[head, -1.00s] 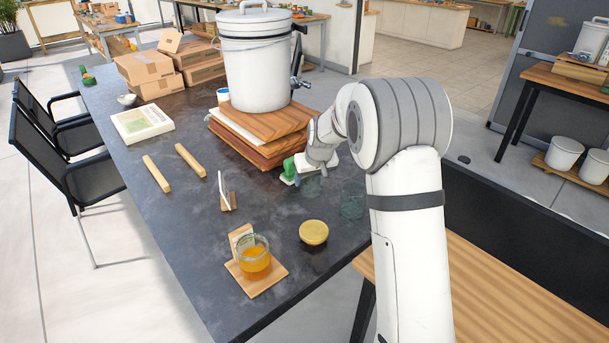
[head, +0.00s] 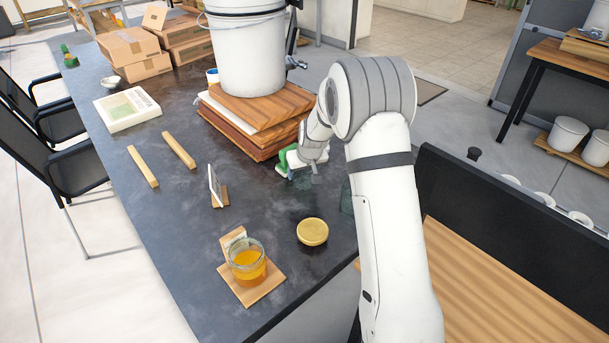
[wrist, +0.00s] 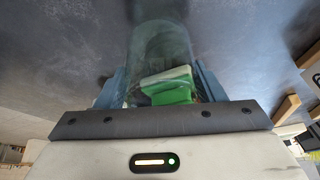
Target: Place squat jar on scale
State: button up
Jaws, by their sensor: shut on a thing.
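My gripper (wrist: 160,84) is shut on a clear glass jar (wrist: 160,42), which shows faintly between the two fingers in the wrist view; I take it to be the squat jar. A green and white object (wrist: 170,88) shows through or behind the glass. In the head view my gripper (head: 312,176) is low over the table, right of a green and white object (head: 288,160) that may be the scale; I cannot tell for sure. The held jar is hard to make out there. Faint greenish glass (head: 346,196) stands near the table's right edge.
A jar of amber honey (head: 248,262) stands on a wooden board (head: 266,291). A gold lid (head: 312,232) lies to its right. A white bucket (head: 240,60) rests on stacked wooden boards (head: 255,122) behind my gripper. Two wooden bars (head: 143,166) lie at left.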

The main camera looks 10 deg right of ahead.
jog(key=shift+f, duration=0.9)
jog(key=shift+f, duration=0.15)
jog(key=o, duration=1)
